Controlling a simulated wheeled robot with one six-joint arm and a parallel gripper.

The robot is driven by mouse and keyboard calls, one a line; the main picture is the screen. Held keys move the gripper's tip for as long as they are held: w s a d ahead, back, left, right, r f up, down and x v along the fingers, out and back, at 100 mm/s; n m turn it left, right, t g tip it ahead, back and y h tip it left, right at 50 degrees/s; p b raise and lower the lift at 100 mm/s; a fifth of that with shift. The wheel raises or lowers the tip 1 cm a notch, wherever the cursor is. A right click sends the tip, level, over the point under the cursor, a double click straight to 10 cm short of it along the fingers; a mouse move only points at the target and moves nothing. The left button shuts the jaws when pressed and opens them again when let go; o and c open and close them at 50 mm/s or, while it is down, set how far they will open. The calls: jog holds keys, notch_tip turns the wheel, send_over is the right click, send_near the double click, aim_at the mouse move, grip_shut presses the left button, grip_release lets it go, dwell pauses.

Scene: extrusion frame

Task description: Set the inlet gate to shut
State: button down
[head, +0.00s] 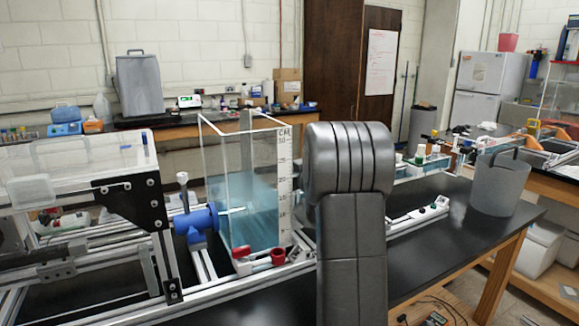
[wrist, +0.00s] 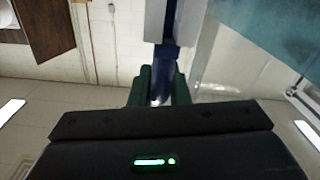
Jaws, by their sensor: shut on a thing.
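My gripper (wrist: 160,90) shows in the wrist view, its dark green fingers shut on a dark blue handle (wrist: 166,60). The handle runs up from between the fingers to a pale grey bar (wrist: 157,22). In the head view my own grey arm blocks the gripper and the handle. I cannot tell from these views how the inlet gate is set. A clear water tank (head: 232,190) with a CM scale (head: 284,185) stands left of my arm. A blue valve (head: 196,224) with a white stem is fixed beside it.
An aluminium frame (head: 170,270) runs along the left. Red fittings (head: 279,256) sit on the rail in front of the tank. A grey bucket (head: 499,185) stands on the black bench (head: 440,245) at right. The bench top before the bucket is mostly clear.

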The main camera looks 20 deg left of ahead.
jog(key=shift+f, duration=0.35)
jog(key=c, duration=1.4)
grip_release()
jog(key=shift+w, duration=0.1)
jog(key=shift+r, duration=0.1)
jog(key=shift+d, duration=0.1)
jog(key=b+v, duration=0.1)
jog(key=v, duration=1.3)
